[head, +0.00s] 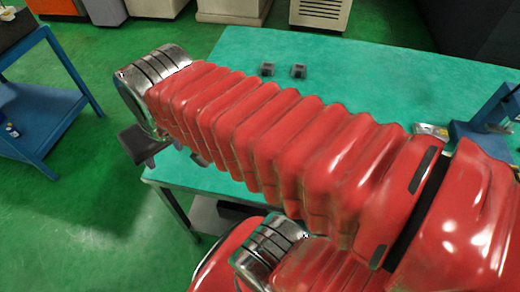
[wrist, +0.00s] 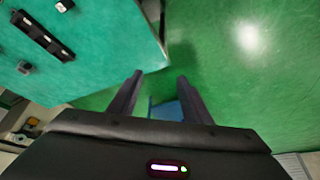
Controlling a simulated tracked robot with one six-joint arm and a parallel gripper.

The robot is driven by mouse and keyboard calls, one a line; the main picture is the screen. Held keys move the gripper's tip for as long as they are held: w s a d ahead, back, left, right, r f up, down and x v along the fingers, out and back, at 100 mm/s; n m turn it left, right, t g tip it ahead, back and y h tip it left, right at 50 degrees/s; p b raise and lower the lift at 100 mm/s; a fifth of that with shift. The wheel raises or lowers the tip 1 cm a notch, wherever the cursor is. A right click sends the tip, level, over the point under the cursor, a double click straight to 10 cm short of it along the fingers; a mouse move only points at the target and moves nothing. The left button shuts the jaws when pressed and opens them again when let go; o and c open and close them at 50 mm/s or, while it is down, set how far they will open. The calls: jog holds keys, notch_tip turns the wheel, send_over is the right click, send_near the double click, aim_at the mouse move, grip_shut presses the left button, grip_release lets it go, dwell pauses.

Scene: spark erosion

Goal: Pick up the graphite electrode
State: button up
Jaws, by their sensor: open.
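My gripper (wrist: 160,79) is open, with nothing between its two dark fingers. In the wrist view it hangs past the table's edge, over the green floor. In the head view a dark part of it shows under the arm's far end, left of the table. Two small dark grey blocks, a left one (head: 267,69) and a right one (head: 298,71), stand apart near the table's back edge. I cannot tell which is the graphite electrode.
The green table (head: 375,85) is largely clear at the back; my red arm hides its front middle. A blue device (head: 482,133) stands at its right. A blue cart (head: 45,112) stands on the floor at left. Pale cabinets (head: 320,12) stand behind the table.

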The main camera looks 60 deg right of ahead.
jog(key=s+d+f+m+g, duration=0.1)
jog(key=d+f+m, duration=0.2)
jog(key=d, duration=0.6)
jog(key=s+d+f+m+g, duration=0.1)
jog(key=d+f+m, duration=0.3)
jog(key=d+m, duration=0.4)
jog(key=s+d+f+m+g, duration=0.1)
jog(key=d+f+m+g, duration=0.2)
jog(key=d+m, duration=0.3)
jog(key=d, duration=0.5)
jog(key=shift+s+d+f+y, duration=0.15)
jog(key=shift+s+y, duration=0.15)
notch_tip(320, 180, down, 9)
jog(key=shift+r, duration=0.15)
jog(key=shift+s+f, duration=0.15)
jog(key=shift+f, duration=1.15)
jog(key=shift+s+f, duration=0.1)
jog(key=shift+f, duration=1.15)
